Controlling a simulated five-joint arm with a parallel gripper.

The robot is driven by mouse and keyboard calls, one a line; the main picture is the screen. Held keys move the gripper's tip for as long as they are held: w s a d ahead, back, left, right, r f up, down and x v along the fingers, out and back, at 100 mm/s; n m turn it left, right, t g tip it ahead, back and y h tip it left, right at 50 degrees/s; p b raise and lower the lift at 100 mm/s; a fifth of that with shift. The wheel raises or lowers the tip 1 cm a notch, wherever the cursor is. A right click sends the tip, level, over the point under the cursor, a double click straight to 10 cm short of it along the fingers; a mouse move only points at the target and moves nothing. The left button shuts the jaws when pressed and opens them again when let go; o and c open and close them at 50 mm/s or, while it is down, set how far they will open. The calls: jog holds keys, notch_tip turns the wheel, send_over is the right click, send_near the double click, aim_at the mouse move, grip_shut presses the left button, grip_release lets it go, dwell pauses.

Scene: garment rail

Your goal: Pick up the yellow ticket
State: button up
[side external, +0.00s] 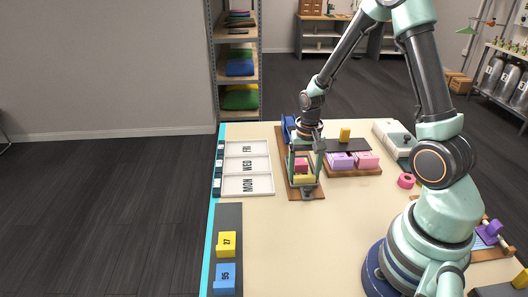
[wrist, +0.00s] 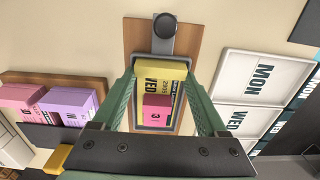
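The yellow ticket (wrist: 160,70) is a printed yellow block reading "WED" in a grey-rimmed holder on a brown wooden board; it also shows in the side view (side external: 304,180). A small pink block (wrist: 157,108) overlaps it in the wrist view and sits against it in the side view (side external: 301,164). My gripper (side external: 305,176) is lowered over the holder, and its green fingers stand on either side of the yellow ticket. It looks open, with no clear grip on the ticket. Contact between fingertips and ticket is too fine to tell.
A white tray (side external: 248,147) marked MON, WED and FRI lies left of the board. Purple (side external: 340,160) and pink blocks (side external: 367,160) stand to the right. Yellow (side external: 226,243) and blue blocks (side external: 225,278) sit on a dark strip at front left. The table's front middle is clear.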

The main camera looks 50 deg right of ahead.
jog(key=shift+r, duration=0.15)
notch_tip(320, 180, up, 25)
dwell(1.3)
